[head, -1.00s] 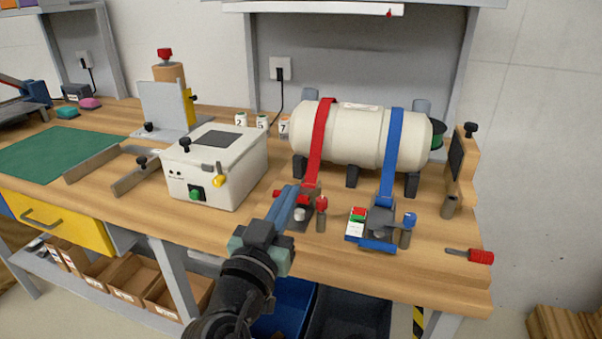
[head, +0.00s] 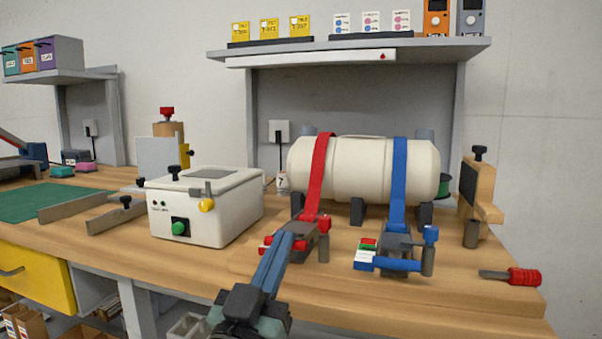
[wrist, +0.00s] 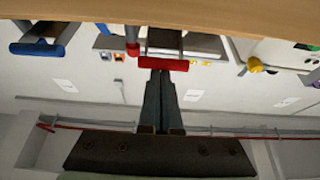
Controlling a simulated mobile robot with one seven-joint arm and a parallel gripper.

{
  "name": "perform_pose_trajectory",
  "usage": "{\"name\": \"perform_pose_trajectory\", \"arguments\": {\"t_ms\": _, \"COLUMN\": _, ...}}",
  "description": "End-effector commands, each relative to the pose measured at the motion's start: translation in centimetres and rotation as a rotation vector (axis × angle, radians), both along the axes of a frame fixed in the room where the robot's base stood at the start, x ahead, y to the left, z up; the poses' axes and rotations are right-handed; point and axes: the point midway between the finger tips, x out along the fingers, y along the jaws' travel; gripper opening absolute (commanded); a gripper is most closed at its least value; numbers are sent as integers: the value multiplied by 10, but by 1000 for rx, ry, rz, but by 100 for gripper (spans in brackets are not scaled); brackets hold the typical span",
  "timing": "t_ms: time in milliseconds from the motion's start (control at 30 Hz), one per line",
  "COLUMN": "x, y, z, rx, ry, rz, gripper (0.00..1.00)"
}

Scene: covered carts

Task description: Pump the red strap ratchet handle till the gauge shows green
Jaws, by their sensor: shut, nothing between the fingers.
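The red strap (head: 319,180) runs over the cream tank (head: 360,168) to a grey ratchet (head: 312,240) on the bench. In the wrist view the red handle bar (wrist: 163,64) lies across my fingertips. My gripper (head: 285,243) is shut and empty; it also shows in the wrist view (wrist: 160,78). Its tips overlap the bar; I cannot tell whether they touch it.
To the right is the blue strap's ratchet (head: 395,248) with a blue handle and a small red-green-white block (head: 367,250). A white box (head: 205,205) stands left. A red-handled screwdriver (head: 522,277) lies at the right front edge.

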Motion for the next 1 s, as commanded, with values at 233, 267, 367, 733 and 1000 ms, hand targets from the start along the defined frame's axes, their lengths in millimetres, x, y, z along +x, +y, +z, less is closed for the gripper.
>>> {"name": "perform_pose_trajectory", "arguments": {"t_ms": 233, "x": -1, "y": 0, "z": -8, "rx": 1, "ry": -1, "rz": 0, "gripper": 0}}
{"name": "perform_pose_trajectory", "arguments": {"t_ms": 267, "x": -1, "y": 0, "z": -9, "rx": 0, "ry": -1, "rz": -1, "gripper": 0}}
{"name": "perform_pose_trajectory", "arguments": {"t_ms": 367, "x": -1, "y": 0, "z": -9, "rx": 0, "ry": 0, "rz": -1, "gripper": 0}}
{"name": "perform_pose_trajectory", "arguments": {"t_ms": 733, "x": -1, "y": 0, "z": -9, "rx": 0, "ry": 1, "rz": 0, "gripper": 0}}
{"name": "perform_pose_trajectory", "arguments": {"t_ms": 1000, "x": 0, "y": -1, "z": -1, "rx": 0, "ry": 0, "rz": 0, "gripper": 0}}
